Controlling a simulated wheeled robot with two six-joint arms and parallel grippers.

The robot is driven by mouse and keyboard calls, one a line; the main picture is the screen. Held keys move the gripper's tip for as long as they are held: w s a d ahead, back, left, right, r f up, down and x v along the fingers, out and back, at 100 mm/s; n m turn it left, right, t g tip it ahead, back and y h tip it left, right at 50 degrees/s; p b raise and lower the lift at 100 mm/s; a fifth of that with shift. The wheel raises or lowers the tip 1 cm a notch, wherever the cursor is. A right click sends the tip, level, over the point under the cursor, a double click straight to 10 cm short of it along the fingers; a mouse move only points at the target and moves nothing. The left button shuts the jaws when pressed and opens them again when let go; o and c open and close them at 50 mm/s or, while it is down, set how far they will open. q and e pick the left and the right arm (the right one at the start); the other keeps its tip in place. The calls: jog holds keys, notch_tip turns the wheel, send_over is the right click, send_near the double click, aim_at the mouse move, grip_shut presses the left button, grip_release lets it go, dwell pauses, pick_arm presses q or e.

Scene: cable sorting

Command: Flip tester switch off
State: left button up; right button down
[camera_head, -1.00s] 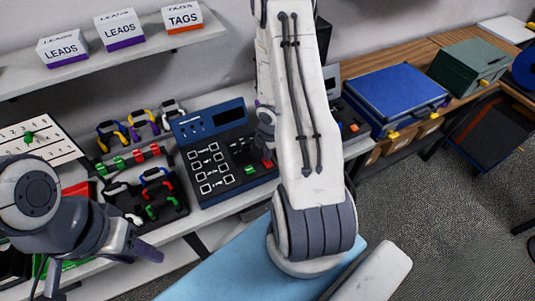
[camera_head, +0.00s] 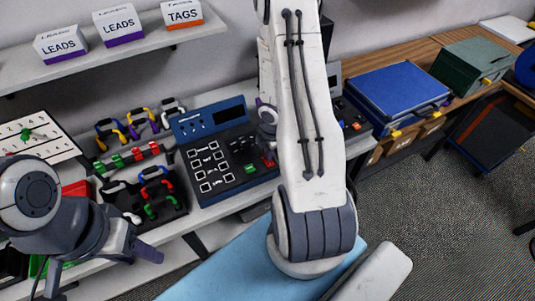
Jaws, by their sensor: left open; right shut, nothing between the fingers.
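The tester (camera_head: 213,190) is a dark blue panel on the bench, with a small display (camera_head: 229,114) at its back and rows of white-framed squares. A green button (camera_head: 249,169) and a red part (camera_head: 270,163) show near its right edge. My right gripper (camera_head: 266,152) is at the tester's right side, near the red part, partly hidden by my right arm. I cannot tell if it touches the tester. The arm also covers what lies beyond that edge. My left gripper (camera_head: 143,250) is open and empty at the bench's front left, apart from the tester.
A black tray of colored leads (camera_head: 180,208) lies left of the tester. A numbered white board (camera_head: 30,135) stands further left. White boxes of leads and tags (camera_head: 182,14) sit on the shelf above. A blue case (camera_head: 400,90) is at the right.

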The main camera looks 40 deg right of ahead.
jog(key=shift+s+a+f, duration=0.1)
jog(key=shift+s+a, duration=0.1)
jog(key=shift+s, duration=0.4)
jog(key=shift+w, duration=0.1)
jog(key=shift+r, duration=0.35)
notch_tip(320, 180, up, 13)
jog(key=s+p, duration=0.1)
jog(key=p, duration=1.1)
jog(key=shift+s+a+r, duration=0.15)
jog(key=shift+s+a, duration=0.05)
jog(key=shift+s, duration=0.15)
